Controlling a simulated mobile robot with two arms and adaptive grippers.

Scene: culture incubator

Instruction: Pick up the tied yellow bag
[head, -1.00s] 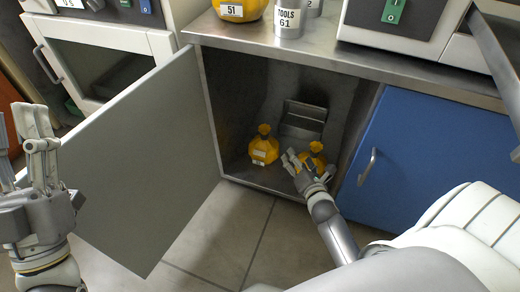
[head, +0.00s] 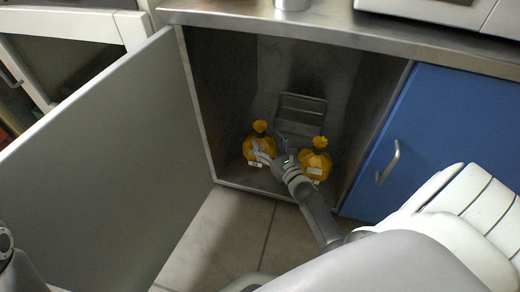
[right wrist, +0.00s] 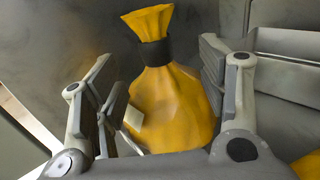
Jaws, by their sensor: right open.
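Two tied yellow bags stand upright on the floor of the open cabinet. The left bag (head: 259,129) has a gathered neck and a pale label; my right gripper (head: 264,154) is in front of it and partly covers it. The right bag (head: 315,163) stands beside my right wrist. In the right wrist view, the left bag (right wrist: 172,95) with its dark tie stands between the open fingers of my right gripper (right wrist: 158,75), not clamped. A corner of the other bag (right wrist: 309,165) shows at lower right. My left gripper is out of view.
The cabinet's grey door (head: 110,165) stands open on the left. A metal bracket (head: 300,115) is on the back wall behind the bags. A blue door (head: 440,130) with a handle is at right. The steel counter (head: 340,42) runs above the opening.

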